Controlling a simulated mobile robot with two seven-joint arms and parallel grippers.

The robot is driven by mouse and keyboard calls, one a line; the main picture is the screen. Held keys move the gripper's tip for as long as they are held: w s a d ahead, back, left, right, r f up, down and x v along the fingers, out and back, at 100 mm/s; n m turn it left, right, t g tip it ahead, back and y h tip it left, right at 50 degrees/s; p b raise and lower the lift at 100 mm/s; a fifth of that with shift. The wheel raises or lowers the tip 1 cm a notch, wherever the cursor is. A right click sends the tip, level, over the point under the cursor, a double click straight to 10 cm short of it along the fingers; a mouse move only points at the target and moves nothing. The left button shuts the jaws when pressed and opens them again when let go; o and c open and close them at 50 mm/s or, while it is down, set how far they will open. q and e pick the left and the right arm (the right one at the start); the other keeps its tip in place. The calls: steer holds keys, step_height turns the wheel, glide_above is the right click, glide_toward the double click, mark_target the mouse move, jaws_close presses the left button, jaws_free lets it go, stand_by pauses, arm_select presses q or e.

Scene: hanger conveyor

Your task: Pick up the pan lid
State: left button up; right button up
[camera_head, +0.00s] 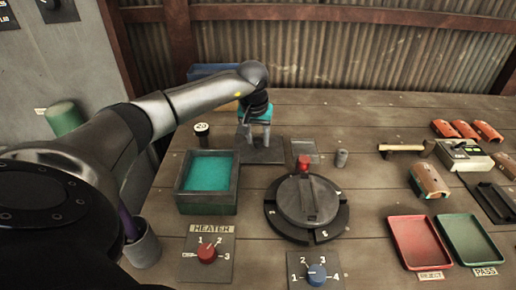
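The lid-like thing is a dark round disc (325,190) with a raised bar across its middle. It sits flat on a wider black numbered base (281,221); I cannot tell for sure that it is the pan lid. A red knob (304,161) stands at its far edge. My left gripper (258,139) points down, its two fingers apart with nothing seen between them. It is behind and to the left of the disc, over a dark flat plate (262,156). I cannot tell whether the fingertips touch the plate. My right gripper is out of view.
A box with teal contents (181,204) stands left of the disc. Heater dial (207,253) and blue dial (316,274) are in front. Red tray (396,232) and green tray (447,228) lie to the right. A small grey cylinder (341,158) stands behind the disc.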

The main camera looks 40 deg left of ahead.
arm_select(q)
jaws_close()
steer(key=shift+r, duration=0.1)
